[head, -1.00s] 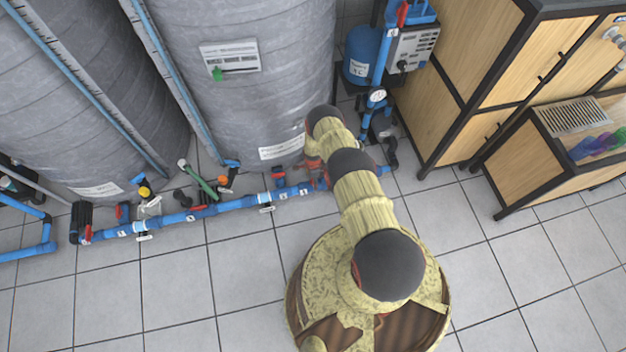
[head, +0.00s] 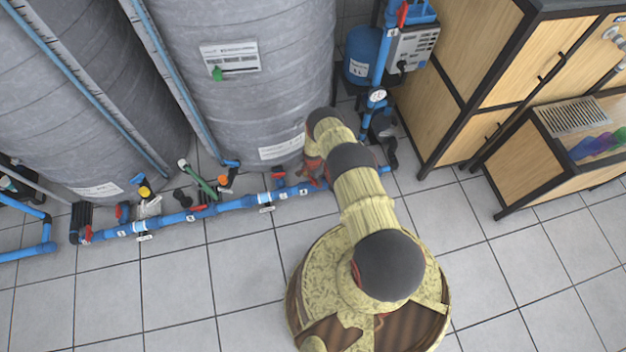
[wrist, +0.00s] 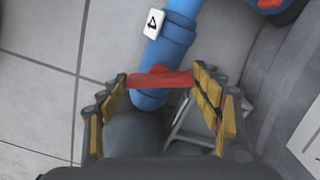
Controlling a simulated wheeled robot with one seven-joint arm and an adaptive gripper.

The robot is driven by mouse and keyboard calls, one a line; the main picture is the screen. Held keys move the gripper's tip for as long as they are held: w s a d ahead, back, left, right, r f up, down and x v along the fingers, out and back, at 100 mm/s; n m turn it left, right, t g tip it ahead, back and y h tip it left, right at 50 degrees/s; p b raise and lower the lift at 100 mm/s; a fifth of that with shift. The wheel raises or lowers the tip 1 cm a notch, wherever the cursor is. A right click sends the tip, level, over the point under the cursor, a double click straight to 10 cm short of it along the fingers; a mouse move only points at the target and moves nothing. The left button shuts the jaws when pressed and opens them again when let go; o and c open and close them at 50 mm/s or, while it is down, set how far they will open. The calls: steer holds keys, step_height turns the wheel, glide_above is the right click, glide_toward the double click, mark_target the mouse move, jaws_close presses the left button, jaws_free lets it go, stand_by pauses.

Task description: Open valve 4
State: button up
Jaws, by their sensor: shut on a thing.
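The valve with the label 4 (wrist: 153,23) beside it has a red handle (wrist: 160,79) on a blue pipe (wrist: 172,40), seen in the wrist view. My gripper (wrist: 160,82) has its yellow-padded fingers on both ends of this handle and is shut on it. The handle lies across the pipe's line in the wrist view. In the head view, my gripper (head: 313,172) is down at the pipe beside the right tank and is mostly hidden by my arm. The handle's exact angle cannot be told there.
Two large grey tanks (head: 255,95) stand behind the long blue pipe (head: 235,205), which carries several other red-handled valves. A blue canister (head: 360,58) and a wooden cabinet (head: 455,75) stand to the right. The tiled floor (head: 180,290) in front is clear.

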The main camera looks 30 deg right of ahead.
mark_target(313, 180)
steer(key=n, duration=1.3)
stand_by(0.7)
steer(key=o, duration=1.1)
steer(key=shift+o, duration=0.2)
step_height(313, 180, up, 12)
stand_by(0.5)
steer(key=shift+s, duration=0.1)
